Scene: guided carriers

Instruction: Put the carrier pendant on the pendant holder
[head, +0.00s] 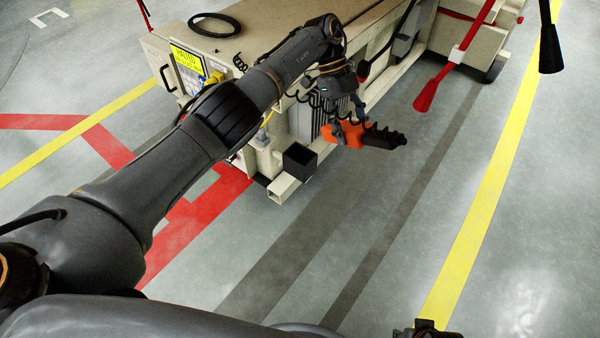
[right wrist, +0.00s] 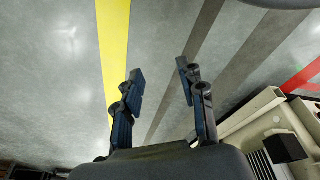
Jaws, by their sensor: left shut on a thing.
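The carrier pendant (head: 381,138), an orange and black handset with a coiled black cord, shows in the head view at the front end of the beige carrier. My left gripper (head: 348,128) is shut on its orange part and holds it out beside the carrier. An open black box (head: 299,161), which looks like the pendant holder, sits on the carrier's low front corner, left of and a little below the pendant in the picture. It also shows in the right wrist view (right wrist: 286,148). My right gripper (right wrist: 160,88) is open and empty over the floor; only its tip (head: 427,328) shows in the head view.
Red-ended levers (head: 432,88) stick out at the upper right. The grey floor with yellow and red lines is clear in front.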

